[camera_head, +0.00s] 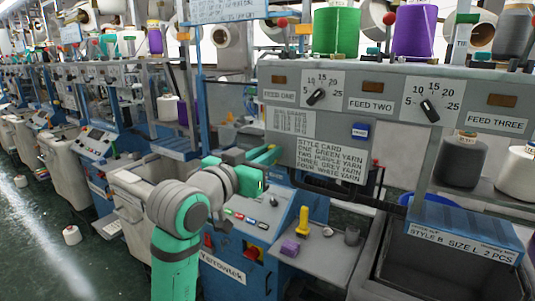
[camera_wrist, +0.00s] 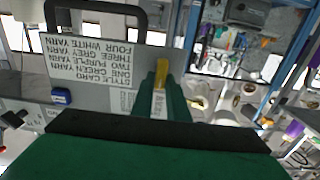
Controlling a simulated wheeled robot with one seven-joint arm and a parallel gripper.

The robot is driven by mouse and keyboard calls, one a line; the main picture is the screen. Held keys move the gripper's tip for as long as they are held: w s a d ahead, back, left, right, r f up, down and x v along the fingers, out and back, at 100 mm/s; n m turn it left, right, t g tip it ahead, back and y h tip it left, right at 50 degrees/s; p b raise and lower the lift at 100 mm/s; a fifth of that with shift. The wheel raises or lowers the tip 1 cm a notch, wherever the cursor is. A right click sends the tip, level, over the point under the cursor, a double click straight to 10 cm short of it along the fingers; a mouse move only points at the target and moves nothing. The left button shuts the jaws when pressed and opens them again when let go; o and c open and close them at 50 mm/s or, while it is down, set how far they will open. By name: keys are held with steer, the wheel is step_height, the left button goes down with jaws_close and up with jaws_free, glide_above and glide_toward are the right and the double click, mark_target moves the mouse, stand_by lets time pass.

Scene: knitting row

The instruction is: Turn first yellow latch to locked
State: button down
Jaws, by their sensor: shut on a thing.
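A yellow latch (camera_wrist: 162,70) shows in the wrist view between the tips of my gripper's green fingers, beside the edge of the grey panel. My gripper (camera_wrist: 162,80) is shut on it. In the head view my gripper (camera_head: 268,154) reaches up to the left edge of the grey feed panel (camera_head: 281,150), and the latch is hidden there by the fingers. The latch's exact angle and any lock marking cannot be made out.
The panel carries a style card (camera_head: 331,159), a blue tag (camera_head: 360,131) and dials. Below are a control box (camera_head: 255,235) and a grey shelf (camera_head: 325,255) with a yellow item (camera_head: 302,221) and a purple block (camera_head: 290,247). A black handle bar (camera_head: 335,190) juts under the panel.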

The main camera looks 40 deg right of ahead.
steer(key=shift+m, duration=0.3)
steer(key=shift+s+d+f+m, duration=0.1)
steer(key=shift+s+f+m, duration=0.1)
steer(key=shift+m, duration=2.65)
steer(key=shift+s+d+f+m, duration=0.1)
steer(key=shift+s+f+m, duration=0.1)
steer(key=shift+m, duration=2.7)
steer(key=shift+s+d+f+m, duration=0.1)
steer(key=shift+s+f+m, duration=0.1)
steer(key=shift+m, duration=2.65)
steer(key=c, duration=1.7)
jaws_free()
steer(key=shift+c, duration=0.2)
steer(key=shift+a, duration=0.1)
steer(key=v, duration=1)
steer(key=shift+s+a, duration=0.15)
steer(key=shift+a, duration=0.2)
